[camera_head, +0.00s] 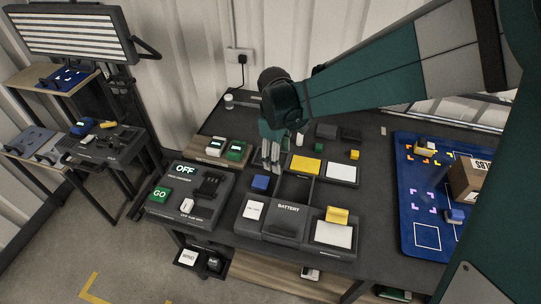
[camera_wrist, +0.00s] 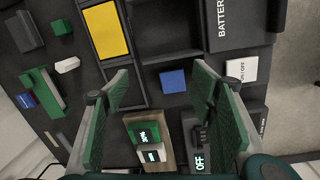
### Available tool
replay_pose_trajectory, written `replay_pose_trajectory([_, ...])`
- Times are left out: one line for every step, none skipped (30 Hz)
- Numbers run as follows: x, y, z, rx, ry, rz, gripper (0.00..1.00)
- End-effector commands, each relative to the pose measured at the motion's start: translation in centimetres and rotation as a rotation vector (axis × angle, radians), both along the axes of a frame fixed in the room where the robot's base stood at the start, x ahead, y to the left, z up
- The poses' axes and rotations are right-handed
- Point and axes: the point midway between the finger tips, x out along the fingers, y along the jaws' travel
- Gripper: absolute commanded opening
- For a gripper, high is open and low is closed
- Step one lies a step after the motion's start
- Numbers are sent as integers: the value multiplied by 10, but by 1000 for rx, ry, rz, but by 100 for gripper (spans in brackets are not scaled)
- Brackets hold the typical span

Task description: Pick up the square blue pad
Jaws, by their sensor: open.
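The square blue pad (camera_head: 260,182) lies flat on the dark table just left of an open black compartment tray. It also shows in the wrist view (camera_wrist: 172,80), between the fingers in the picture and beyond their tips. My gripper (camera_head: 271,162) is open and empty above the table, close to the pad. In the wrist view my gripper (camera_wrist: 160,75) shows its two green fingers spread wide apart. The fingers do not appear to touch the pad; the exact height above it is hard to tell.
A dark box with an OFF display (camera_head: 185,170) and a green GO button stands left of the pad. A wooden board with two small displays (camera_head: 226,149) is behind. A BATTERY box (camera_head: 288,212) is in front. A yellow pad (camera_head: 306,166) lies right; a blue mat (camera_head: 420,180) is farther right.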

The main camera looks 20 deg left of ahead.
Motion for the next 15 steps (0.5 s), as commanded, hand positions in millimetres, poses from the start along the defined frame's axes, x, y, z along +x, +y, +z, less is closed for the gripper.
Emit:
replay_pose_trajectory([0, 11, -9, -9, 10, 27, 56])
replay_pose_trajectory([0, 17, -13, -14, 15, 42, 56])
replay_pose_trajectory([0, 24, -20, -21, 23, 63, 56])
replay_pose_trajectory([-1, 29, -24, -26, 28, 78, 56])
replay_pose_trajectory([-1, 35, -29, -32, 34, 93, 56])
replay_pose_trajectory([-2, 42, -36, -38, 42, 113, 56])
replay_pose_trajectory([-3, 47, -40, -43, 46, 126, 56])
replay_pose_trajectory([-4, 51, -44, -48, 52, 141, 56])
replay_pose_trajectory([-4, 57, -50, -54, 58, 156, 56])
replay_pose_trajectory([-5, 61, -54, -58, 63, 168, 56])
replay_pose_trajectory([-6, 64, -57, -61, 67, 178, 56])
replay_pose_trajectory([-7, 68, -61, -65, 71, 191, 56])
replay_pose_trajectory([-7, 71, -64, -68, 74, 198, 56])
replay_pose_trajectory([-8, 73, -66, -71, 77, 205, 56])
replay_pose_trajectory([-9, 75, -69, -74, 80, 212, 56])
